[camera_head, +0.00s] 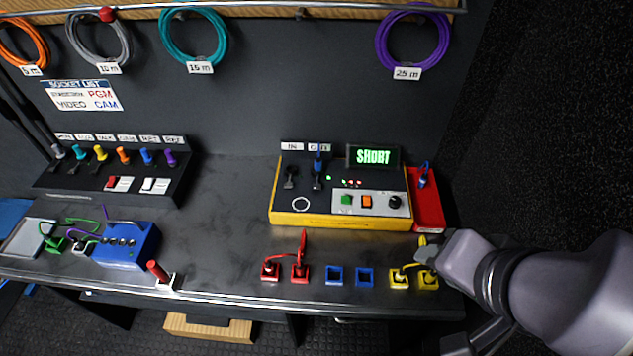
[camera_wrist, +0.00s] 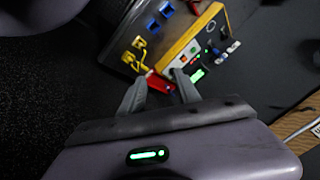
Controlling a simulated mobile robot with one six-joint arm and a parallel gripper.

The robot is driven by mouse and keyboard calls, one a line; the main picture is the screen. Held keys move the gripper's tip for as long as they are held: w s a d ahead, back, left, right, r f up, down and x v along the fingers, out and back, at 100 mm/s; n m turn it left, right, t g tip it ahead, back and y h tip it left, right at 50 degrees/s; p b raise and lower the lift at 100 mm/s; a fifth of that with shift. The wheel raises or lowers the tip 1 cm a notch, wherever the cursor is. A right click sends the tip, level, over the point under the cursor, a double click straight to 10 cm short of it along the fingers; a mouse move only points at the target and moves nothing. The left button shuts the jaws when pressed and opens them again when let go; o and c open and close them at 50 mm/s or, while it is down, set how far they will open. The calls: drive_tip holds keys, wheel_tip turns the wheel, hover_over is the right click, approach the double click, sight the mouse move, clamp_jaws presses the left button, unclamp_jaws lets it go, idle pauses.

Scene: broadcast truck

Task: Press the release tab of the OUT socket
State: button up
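The tester (camera_head: 340,218) is a black-topped box with a yellow front, and its display (camera_head: 373,157) reads SHORT. Two sockets at its back left stand under an IN label (camera_head: 292,146) and a partly covered label, likely OUT (camera_head: 324,148). A blue plug (camera_head: 318,163) stands upright in the OUT socket; its release tab is too small to make out. The IN socket (camera_head: 290,178) looks empty. My gripper (camera_head: 426,253) is at the bench's front right, by the yellow sockets, away from the OUT socket. In the wrist view its fingers (camera_wrist: 160,77) are apart with nothing held.
A red tray (camera_head: 428,208) with a blue plug stands right of the tester. Red sockets (camera_head: 285,272), empty blue sockets (camera_head: 349,276) and yellow sockets (camera_head: 399,279) line the front edge. A blue box (camera_head: 126,244) with cables is at left. Bench between is clear.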

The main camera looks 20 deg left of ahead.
idle(0.3)
clamp_jaws()
idle(1.6)
